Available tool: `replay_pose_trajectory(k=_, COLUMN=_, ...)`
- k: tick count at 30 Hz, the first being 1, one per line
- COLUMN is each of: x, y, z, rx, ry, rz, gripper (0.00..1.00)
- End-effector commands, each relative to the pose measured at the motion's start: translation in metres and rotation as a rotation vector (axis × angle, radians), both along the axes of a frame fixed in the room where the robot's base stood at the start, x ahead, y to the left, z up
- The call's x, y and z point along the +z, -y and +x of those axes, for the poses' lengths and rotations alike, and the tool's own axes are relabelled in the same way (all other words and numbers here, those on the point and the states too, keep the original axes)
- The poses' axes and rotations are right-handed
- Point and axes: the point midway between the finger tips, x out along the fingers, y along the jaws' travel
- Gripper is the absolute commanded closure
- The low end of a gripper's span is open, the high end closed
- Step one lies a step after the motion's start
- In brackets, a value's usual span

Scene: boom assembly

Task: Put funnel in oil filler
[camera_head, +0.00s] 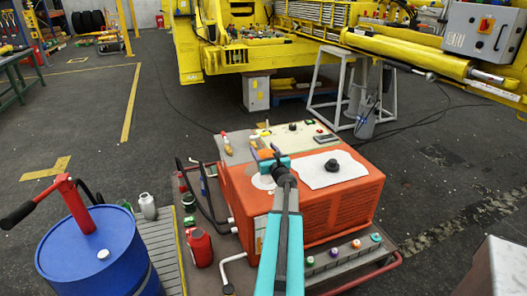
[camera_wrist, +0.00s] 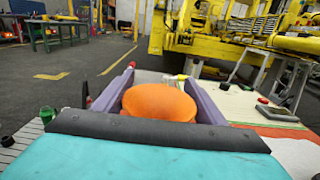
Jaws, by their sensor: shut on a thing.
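My gripper (camera_head: 265,154) is above the left part of the orange machine's top (camera_head: 236,178) in the head view. In the wrist view its two purple fingers (camera_wrist: 160,78) are shut on an orange rounded thing, which looks like the funnel (camera_wrist: 158,101). A pale round patch (camera_head: 262,182) lies on the machine top just below my gripper. A black cap (camera_head: 332,165) sits on a white patch (camera_head: 318,176) to the right. I cannot tell which of these is the oil filler.
A blue drum (camera_head: 75,252) with a red-handled pump stands at left. A red canister (camera_head: 199,246) and bottles stand beside the machine. Yellow boom parts (camera_head: 411,52) fill the back. Dark floor (camera_head: 440,190) at right is mostly clear.

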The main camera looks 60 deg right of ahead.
Motion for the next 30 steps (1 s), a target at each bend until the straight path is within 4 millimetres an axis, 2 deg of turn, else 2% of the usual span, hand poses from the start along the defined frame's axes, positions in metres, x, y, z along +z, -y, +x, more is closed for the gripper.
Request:
replay_pose_trajectory(k=12, x=-0.005, y=-0.0004, z=0.0009, rx=0.001, ry=0.0, rz=0.0, gripper=0.58)
replay_pose_trajectory(k=13, x=-0.0051, y=-0.0004, z=0.0009, rx=0.001, ry=0.0, rz=0.0, gripper=0.32)
replay_pose_trajectory(k=16, x=-0.0051, y=-0.0003, z=0.0009, rx=0.001, ry=0.0, rz=0.0, gripper=0.17)
replay_pose_trajectory(k=30, x=-0.0018, y=-0.0004, z=0.0008, rx=0.001, ry=0.0, rz=0.0, gripper=0.17)
